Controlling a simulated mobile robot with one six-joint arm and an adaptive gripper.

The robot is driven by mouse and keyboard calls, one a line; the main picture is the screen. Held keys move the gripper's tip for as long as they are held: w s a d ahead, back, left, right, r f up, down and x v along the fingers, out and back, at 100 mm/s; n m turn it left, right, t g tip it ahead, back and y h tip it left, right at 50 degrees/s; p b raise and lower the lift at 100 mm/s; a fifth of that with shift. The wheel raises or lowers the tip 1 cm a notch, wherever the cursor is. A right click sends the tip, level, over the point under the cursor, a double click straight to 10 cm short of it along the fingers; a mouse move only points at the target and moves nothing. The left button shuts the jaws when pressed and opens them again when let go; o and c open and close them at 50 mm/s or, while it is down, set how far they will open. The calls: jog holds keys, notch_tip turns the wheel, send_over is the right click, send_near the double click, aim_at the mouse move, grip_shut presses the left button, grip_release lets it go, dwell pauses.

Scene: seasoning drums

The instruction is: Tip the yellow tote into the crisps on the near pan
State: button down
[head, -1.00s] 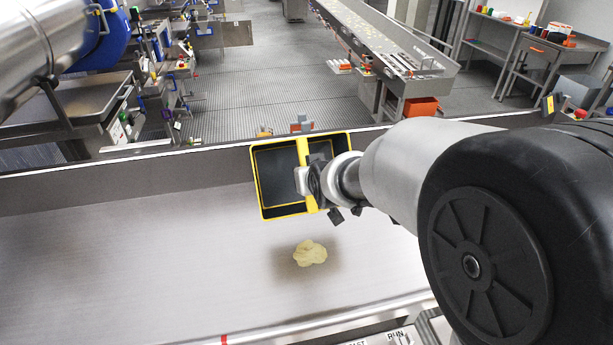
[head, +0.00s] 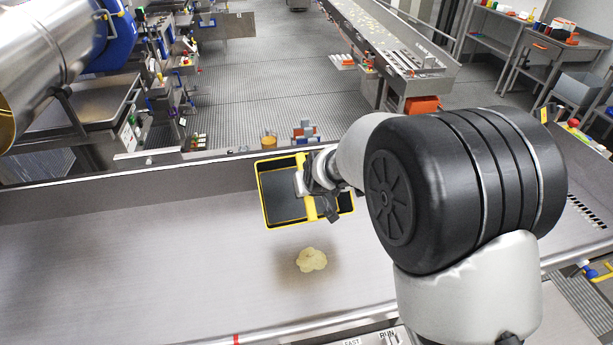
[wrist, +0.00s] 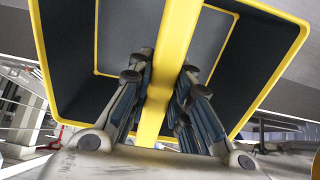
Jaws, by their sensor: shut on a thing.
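The yellow-rimmed tote (head: 283,196) with dark inner walls hangs over the near pan, its open side facing up toward the head camera. My gripper (head: 316,196) is shut on the tote's yellow handle bar. The wrist view shows the fingers (wrist: 160,95) on both sides of that yellow bar, with the tote (wrist: 75,50) around them. Its visible inside looks empty; part is hidden by my gripper. A small heap of pale yellow crisps (head: 311,259) lies on the near pan (head: 150,260), a little nearer than the tote. A dark patch surrounds the heap.
The pan's raised far wall (head: 100,194) runs behind the tote. A steel drum (head: 40,50) with a blue band stands at upper left. A sloping conveyor (head: 400,50) is at the back. The pan's left part is bare.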

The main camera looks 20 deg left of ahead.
jog(key=shift+w+a+r+g+p, duration=0.1)
jog(key=shift+r+g+p, duration=0.25)
jog(key=shift+p, duration=2.15)
jog(key=p, duration=0.3)
jog(key=shift+w+a+r+g+h+p, duration=0.1)
jog(key=shift+w+r+g+h+p, duration=0.15)
jog(key=shift+h+p, duration=0.15)
jog(key=p, duration=0.3)
jog(key=shift+p, duration=0.35)
jog(key=shift+w+a+r+g+h+p, duration=0.25)
jog(key=shift+g+h+p, duration=0.25)
jog(key=shift+p, duration=0.75)
jog(key=shift+w+g+p, duration=0.1)
jog(key=shift+g+p, duration=0.3)
jog(key=shift+p, duration=0.1)
jog(key=shift+w+a+f+g+h+p, duration=0.15)
jog(key=shift+g+h+p, duration=0.3)
jog(key=shift+g+h, duration=0.55)
jog(key=shift+w+g, duration=0.1)
jog(key=shift+g, duration=0.5)
jog(key=shift+r+h+b, duration=0.25)
jog(key=shift+h+b, duration=0.05)
